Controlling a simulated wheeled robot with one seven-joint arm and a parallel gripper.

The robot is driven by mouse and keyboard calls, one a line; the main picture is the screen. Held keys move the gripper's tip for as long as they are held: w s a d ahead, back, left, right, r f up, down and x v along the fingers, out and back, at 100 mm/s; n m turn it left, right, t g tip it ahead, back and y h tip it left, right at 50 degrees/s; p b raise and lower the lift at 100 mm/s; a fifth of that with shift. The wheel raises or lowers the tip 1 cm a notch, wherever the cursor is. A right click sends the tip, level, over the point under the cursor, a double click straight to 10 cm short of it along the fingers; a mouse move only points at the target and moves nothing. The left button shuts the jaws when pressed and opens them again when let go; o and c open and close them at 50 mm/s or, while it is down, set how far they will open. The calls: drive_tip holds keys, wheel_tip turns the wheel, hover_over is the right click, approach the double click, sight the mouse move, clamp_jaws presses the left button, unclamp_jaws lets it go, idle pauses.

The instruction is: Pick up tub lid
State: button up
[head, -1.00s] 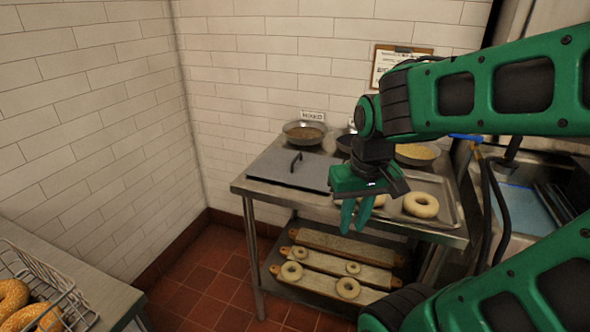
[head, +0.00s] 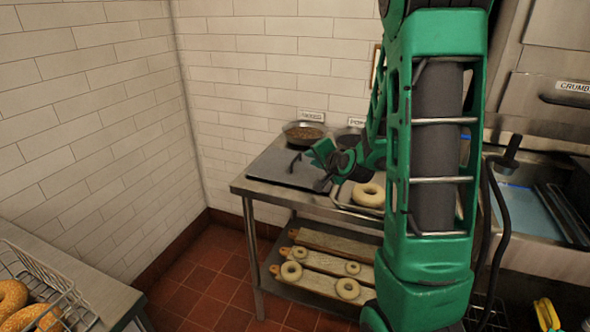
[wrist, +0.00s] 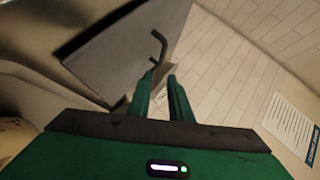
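The tub lid (head: 270,167) is a flat dark grey sheet with a black bar handle (head: 295,161), lying on the left part of the steel table. In the wrist view the lid (wrist: 112,56) shows at upper left, its handle (wrist: 158,47) just beyond the left fingertip. My gripper (head: 312,154) is close to the handle on its right side. In the wrist view my gripper (wrist: 160,78) has two green fingers apart with nothing between them. I cannot tell whether a finger touches the handle. My arm hides the right part of the table.
A bowl of seeds (head: 305,133) with a label stands behind the lid. A bagel (head: 368,195) lies on a tray to the right. Boards with dough rings (head: 325,270) fill the lower shelf. A wire basket of bagels (head: 40,290) is at lower left. White tiled walls stand behind.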

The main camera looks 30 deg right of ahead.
approach(299, 155)
drive_tip(key=shift+w+d+f, duration=0.2)
drive_tip(key=shift+w+d, duration=0.05)
drive_tip(key=shift+w, duration=0.2)
drive_tip(key=shift+w+d+f, duration=0.25)
drive_tip(key=shift+w, duration=0.2)
drive_tip(key=shift+a+x, duration=0.15)
drive_tip(key=shift+x, duration=1.35)
drive_tip(key=shift+a+x, duration=0.15)
drive_tip(key=shift+x, duration=1.4)
clamp_jaws()
